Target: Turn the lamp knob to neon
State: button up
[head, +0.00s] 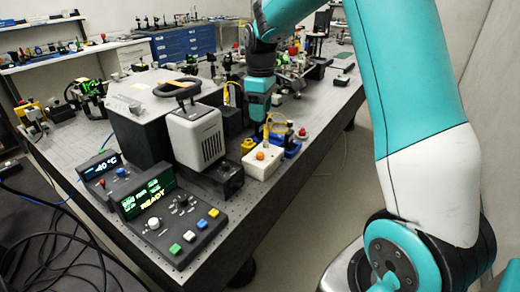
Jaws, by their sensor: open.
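The control box (168,215) stands at the near left of the bench, with a lit green display reading READY. On its sloped face are a white knob (154,223), small black knobs (182,200) and green, white, orange and blue buttons. No lamp label is legible, so I cannot tell which knob is the lamp knob. My gripper (260,119) points down above the bench, beyond and right of the control box, behind a white box with an orange button (261,155). The gripper is open; its fingertips are small and partly lost against yellow parts. I see nothing held in it.
A pale grey finned housing (196,135) and a large grey box (150,95) with a black ring on top stand behind the control box. A smaller display unit (103,174) reads about -40 °C. Black cables (60,240) hang at the left.

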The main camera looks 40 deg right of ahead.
aim_at(260, 154)
notch_tip(260, 154, down, 14)
jog(key=shift+a+r+p, duration=0.1)
jog(key=shift+r+p, duration=0.05)
jog(key=shift+p, duration=0.75)
grip_shut()
jog(key=shift+m, duration=0.3)
jog(key=m, duration=0.4)
jog(key=shift+m, duration=2.6)
